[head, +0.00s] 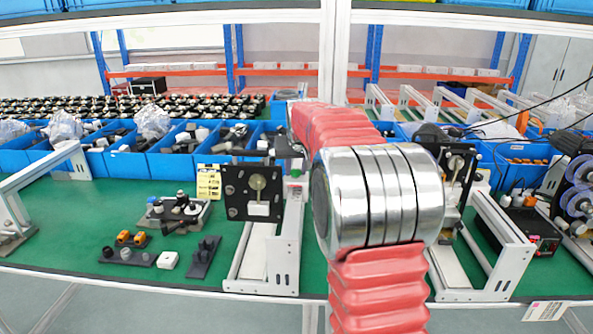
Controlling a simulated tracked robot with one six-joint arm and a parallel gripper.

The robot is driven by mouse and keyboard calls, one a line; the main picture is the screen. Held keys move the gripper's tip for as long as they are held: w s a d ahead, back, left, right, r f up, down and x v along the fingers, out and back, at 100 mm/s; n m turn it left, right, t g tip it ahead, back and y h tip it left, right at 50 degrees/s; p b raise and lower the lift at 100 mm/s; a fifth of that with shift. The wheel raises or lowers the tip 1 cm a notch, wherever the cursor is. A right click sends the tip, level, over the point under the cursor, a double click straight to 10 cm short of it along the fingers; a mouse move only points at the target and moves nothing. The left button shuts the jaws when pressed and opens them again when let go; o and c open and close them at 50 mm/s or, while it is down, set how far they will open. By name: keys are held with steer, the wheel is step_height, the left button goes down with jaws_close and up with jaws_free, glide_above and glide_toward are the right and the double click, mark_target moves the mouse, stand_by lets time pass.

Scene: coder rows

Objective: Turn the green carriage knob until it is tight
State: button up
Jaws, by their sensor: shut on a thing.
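The green carriage knob (295,173) shows as a small green spot at the top of a white and grey upright frame (285,245), just right of a black square plate (250,192). My gripper (296,163) is small and partly hidden behind my red-sleeved arm. It points down from above and is shut on the knob. The fingers are too small to show their exact hold. The black plate carries a round pale disc and a white block.
Blue bins (170,160) with parts line the back of the green table (80,225). Small fixtures (180,210) lie left of the frame. Another frame (495,240) stands right, near coiled cables and a black box. My arm hides the middle.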

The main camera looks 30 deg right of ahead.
steer(key=shift+w+a+f+m+g+h, duration=0.1)
steer(key=shift+a+m+g+h, duration=0.2)
steer(key=shift+m, duration=0.35)
steer(key=shift+w+a+r+m+g+h, duration=0.1)
steer(key=shift+m+h, duration=0.25)
steer(key=shift+m, duration=0.35)
steer(key=shift+a+f+m+g+h, duration=0.1)
steer(key=shift+a+m+g+h, duration=0.2)
steer(key=shift+m, duration=0.35)
steer(key=shift+d+m, duration=0.15)
steer(key=shift+m, duration=0.15)
steer(key=shift+s+r+m+g+h, duration=0.1)
steer(key=shift+r+m+g+h, duration=0.1)
steer(key=shift+m+g+h, duration=0.65)
jaws_close()
steer(key=shift+w+f+m, duration=0.15)
steer(key=shift+w+m, duration=0.15)
steer(key=shift+m, duration=0.25)
steer(key=shift+m+g, duration=0.25)
steer(key=shift+m, duration=0.55)
steer(key=o, duration=1.1)
jaws_free()
steer(key=shift+f, duration=0.1)
steer(key=shift+c, duration=0.2)
steer(key=shift+f, duration=0.1)
